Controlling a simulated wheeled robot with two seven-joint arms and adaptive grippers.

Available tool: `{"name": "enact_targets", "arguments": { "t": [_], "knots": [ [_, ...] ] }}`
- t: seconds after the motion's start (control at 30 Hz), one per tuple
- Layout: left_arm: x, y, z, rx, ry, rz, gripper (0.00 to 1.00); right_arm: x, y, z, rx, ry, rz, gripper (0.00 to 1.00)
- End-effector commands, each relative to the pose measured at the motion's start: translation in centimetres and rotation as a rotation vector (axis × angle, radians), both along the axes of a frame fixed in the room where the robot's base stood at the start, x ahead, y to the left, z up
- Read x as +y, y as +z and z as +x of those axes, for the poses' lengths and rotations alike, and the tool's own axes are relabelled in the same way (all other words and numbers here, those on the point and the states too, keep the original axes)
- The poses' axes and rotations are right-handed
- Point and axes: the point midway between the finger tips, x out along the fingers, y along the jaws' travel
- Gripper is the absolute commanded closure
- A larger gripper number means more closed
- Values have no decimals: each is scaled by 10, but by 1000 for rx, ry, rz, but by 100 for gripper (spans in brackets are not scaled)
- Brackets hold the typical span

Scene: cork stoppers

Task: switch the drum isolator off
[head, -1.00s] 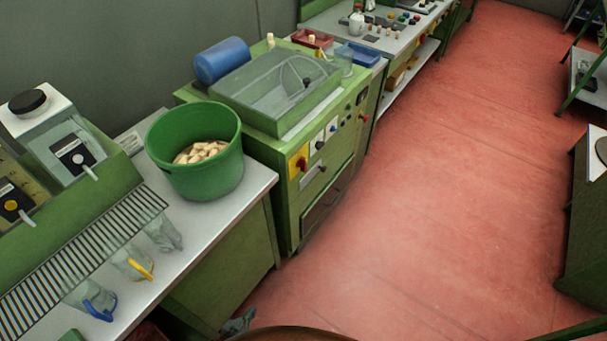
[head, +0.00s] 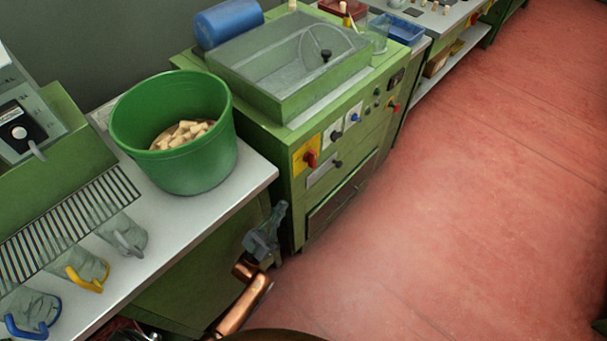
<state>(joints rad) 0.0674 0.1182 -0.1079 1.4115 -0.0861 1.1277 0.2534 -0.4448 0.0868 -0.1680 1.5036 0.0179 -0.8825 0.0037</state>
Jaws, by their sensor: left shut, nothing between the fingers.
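The drum isolator (head: 310,159) is a red rotary knob on a yellow plate. It sits at the left end of the front panel of the green drum machine (head: 292,215). My left gripper (head: 280,208) is shut and empty. In the picture it is below and left of the isolator, in front of the machine's left corner, and apart from the knob. My copper-coloured left arm reaches up to it from the bottom edge. My right gripper is out of view.
A green bucket of corks (head: 185,135) stands on the white-topped bench (head: 225,195) to the left. Handled jugs (head: 85,270) stand under the grille. More knobs and a red button (head: 394,107) are along the machine's panel. The red floor (head: 460,220) to the right is clear.

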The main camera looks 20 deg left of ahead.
Motion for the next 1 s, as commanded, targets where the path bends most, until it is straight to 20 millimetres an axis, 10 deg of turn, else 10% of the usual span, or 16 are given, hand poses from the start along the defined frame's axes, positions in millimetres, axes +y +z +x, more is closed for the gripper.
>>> {"name": "enact_targets", "arguments": {
  "t": [0.63,1.0],
  "knots": [
    [-22,71,67,0,4,-2,100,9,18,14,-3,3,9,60],
    [-34,68,101,4,6,0,100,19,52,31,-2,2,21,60]
  ]
}}
